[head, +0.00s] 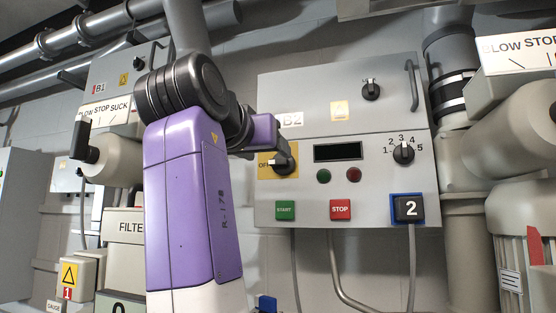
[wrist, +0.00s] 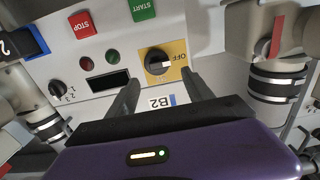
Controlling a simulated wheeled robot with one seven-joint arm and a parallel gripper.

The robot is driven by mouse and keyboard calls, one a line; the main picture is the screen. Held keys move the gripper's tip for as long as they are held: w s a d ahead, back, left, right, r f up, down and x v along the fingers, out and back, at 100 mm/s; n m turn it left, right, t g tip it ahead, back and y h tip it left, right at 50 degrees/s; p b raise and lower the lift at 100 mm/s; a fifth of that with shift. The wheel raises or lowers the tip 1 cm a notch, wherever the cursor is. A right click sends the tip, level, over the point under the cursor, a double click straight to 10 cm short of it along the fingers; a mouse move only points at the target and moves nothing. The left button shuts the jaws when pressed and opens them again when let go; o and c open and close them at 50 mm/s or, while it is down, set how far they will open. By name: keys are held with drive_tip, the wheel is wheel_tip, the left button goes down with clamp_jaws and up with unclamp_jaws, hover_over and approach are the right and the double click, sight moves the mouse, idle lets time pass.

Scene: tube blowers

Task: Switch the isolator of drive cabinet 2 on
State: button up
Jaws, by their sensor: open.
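Drive cabinet 2 (head: 300,95) is a grey wall box with a B2 label and a blue-framed 2 plate. Its isolator (head: 284,165) is a black rotary knob on a yellow plate at the panel's left. In the wrist view the isolator (wrist: 158,62) appears upside down, its white mark toward OFF. My gripper (head: 279,151) is purple with dark fingers and reaches in from the left, just above the knob. In the wrist view my gripper (wrist: 160,76) is open and empty, its fingertips to either side of the knob. I cannot tell whether they touch the panel.
The panel also has a green START button (head: 285,211), a red STOP button (head: 340,210), a dark display (head: 338,151) and a 1-to-5 selector (head: 403,153). An upper knob (head: 371,90) and a handle (head: 412,85) stick out above. A thick pipe (head: 462,230) stands at right.

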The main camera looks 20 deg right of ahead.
sight(278, 160)
drive_tip(key=p+x, duration=0.1)
drive_tip(key=x, duration=0.5)
drive_tip(key=shift+w+d+p, duration=0.2)
drive_tip(key=shift+p, duration=0.15)
clamp_jaws()
